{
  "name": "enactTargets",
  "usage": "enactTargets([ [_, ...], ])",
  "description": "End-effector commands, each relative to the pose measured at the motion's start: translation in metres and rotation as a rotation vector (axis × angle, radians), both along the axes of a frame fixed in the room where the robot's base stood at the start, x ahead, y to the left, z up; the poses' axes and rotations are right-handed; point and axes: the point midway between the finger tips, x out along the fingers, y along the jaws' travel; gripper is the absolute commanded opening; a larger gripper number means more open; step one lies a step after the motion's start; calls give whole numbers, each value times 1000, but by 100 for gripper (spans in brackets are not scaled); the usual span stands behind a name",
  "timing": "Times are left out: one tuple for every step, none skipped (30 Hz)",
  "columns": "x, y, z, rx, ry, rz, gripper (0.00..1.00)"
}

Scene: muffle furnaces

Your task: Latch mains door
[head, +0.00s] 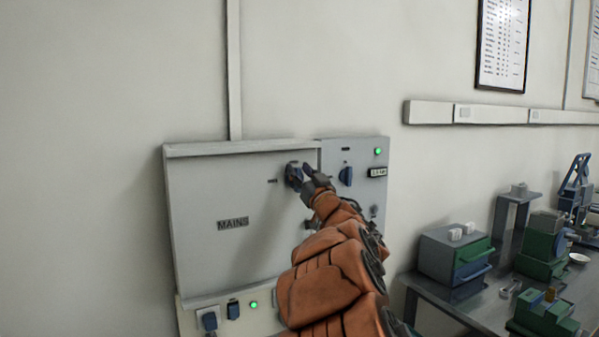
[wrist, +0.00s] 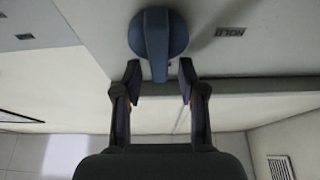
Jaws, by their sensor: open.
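The mains door (head: 205,190) is a grey panel with a MAINS label, on the wall cabinet left of centre in the head view. It looks closed; any small gap at its edge cannot be told. A round blue latch knob (head: 292,176) with a bar handle sits near its upper right corner, partly covered by my gripper (head: 306,172). In the wrist view the knob (wrist: 158,35) is at top centre, its bar pointing toward my gripper (wrist: 160,82). My gripper is open, with one finger on each side of the bar's end; contact cannot be told.
Right of the door is a narrow panel with another blue knob (head: 345,177) and a green lamp (head: 378,152). Below the door are a blue switch (head: 233,310) and a green lamp (head: 254,305). A bench (head: 475,305) with several green boxes stands at right.

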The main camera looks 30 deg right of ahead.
Motion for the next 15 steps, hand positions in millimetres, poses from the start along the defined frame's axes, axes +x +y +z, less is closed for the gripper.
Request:
enactTargets([
  [0, 0, 0, 0, 0, 0, 41],
  [0, 0, 0, 0, 0, 0, 41],
  [0, 0, 0, 0, 0, 0, 41],
  [0, 0, 0, 0, 1, 0, 41],
  [0, 0, 0, 0, 1, 0, 41],
  [0, 0, 0, 0, 1, 0, 36],
  [0, 0, -1, 0, 1, 0, 33],
  [0, 0, -1, 0, 1, 0, 30],
  [0, 0, -1, 0, 1, 0, 26],
  [0, 0, -1, 0, 1, 0, 23],
  [0, 0, -1, 0, 1, 0, 20],
  [0, 0, -1, 0, 1, 0, 16],
  [0, 0, -1, 0, 1, 0, 12],
  [0, 0, -1, 0, 1, 0, 9],
  [0, 0, -1, 0, 2, 0, 5],
])
